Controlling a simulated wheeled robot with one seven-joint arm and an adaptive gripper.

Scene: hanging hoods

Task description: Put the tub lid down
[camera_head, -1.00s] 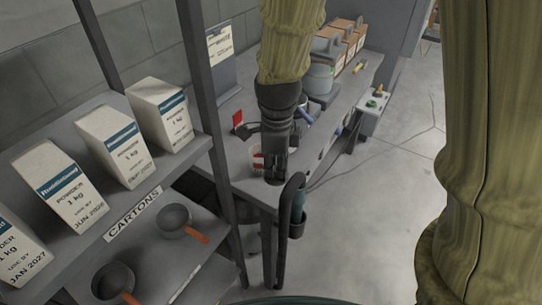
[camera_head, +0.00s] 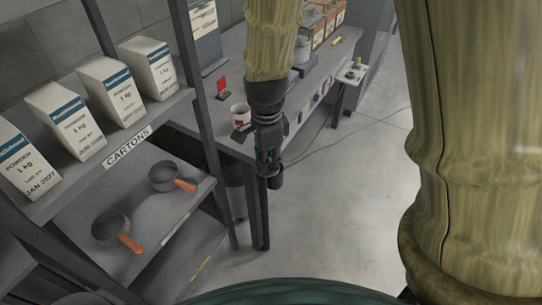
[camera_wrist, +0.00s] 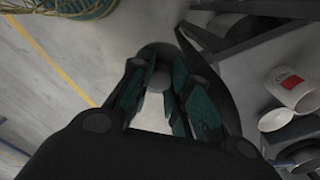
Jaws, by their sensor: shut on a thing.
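My gripper (camera_head: 267,165) points down just off the near end of the workbench, clear of its top. In the wrist view its teal-padded fingers (camera_wrist: 157,95) are closed on a dark thing with a curved edge, which I take for the tub lid (camera_wrist: 217,82). A small grey round shape shows between the fingertips. The fingers and my wrist hide much of the lid, and its tilt is hard to tell. A pale tub (camera_head: 303,48) stands farther back on the bench, partly behind my arm.
The workbench (camera_head: 232,142) holds a white mug with a red label (camera_head: 240,114), a red card (camera_head: 222,87) and boxes (camera_head: 322,28) at the back. A shelf on the left carries powder cartons (camera_head: 112,90) and, below, two pans (camera_head: 112,228).

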